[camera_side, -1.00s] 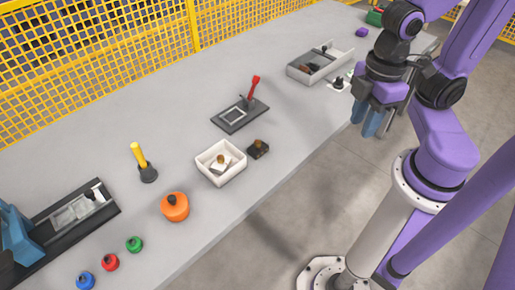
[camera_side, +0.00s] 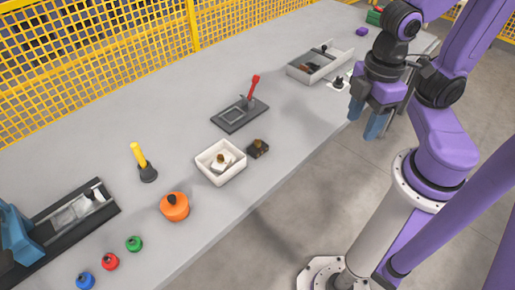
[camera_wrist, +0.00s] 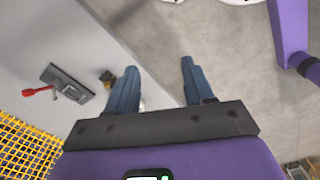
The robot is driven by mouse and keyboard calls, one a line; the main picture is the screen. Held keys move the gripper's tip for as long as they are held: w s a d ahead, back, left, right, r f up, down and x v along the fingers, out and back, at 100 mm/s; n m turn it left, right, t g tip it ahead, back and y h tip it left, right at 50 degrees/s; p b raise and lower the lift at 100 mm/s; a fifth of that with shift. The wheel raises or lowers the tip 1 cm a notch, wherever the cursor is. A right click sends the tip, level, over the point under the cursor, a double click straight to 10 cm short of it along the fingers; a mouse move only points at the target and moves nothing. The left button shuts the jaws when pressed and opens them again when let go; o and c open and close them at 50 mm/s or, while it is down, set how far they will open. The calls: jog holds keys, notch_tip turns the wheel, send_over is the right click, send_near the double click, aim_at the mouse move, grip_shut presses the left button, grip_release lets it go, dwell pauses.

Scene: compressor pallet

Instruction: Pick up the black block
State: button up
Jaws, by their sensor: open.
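The black block (camera_side: 258,149) is a small, flat dark piece with a brown-gold knob on top. It sits on the grey table just right of a white tray (camera_side: 203,172). In the wrist view the block (camera_wrist: 106,77) lies left of the fingers, near the table edge. My gripper (camera_side: 366,120) has blue fingers and hangs at the table's right edge, well apart from the block. In the wrist view my gripper (camera_wrist: 158,66) has its fingers wide apart with nothing held between them.
A dark plate with a red lever (camera_side: 254,86) stands behind the block. A grey box (camera_side: 313,73) is near my gripper. An orange canister (camera_side: 175,207) and a yellow-handled tool (camera_side: 139,155) stand left. Yellow fencing (camera_side: 100,60) runs behind. The table between gripper and block is clear.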

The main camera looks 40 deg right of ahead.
jog(key=n+t+h, duration=0.5)
jog(key=n+t, duration=0.7)
jog(key=n, duration=0.7)
send_near(258, 142)
jog(key=w+f, duration=0.1)
jog(key=w+d+f, duration=0.1)
jog(key=w, duration=0.1)
jog(key=shift+h, duration=0.3)
jog(key=shift+r+x, duration=0.2)
jog(key=shift+x, duration=2.4)
jog(key=shift+w, duration=0.1)
grip_shut()
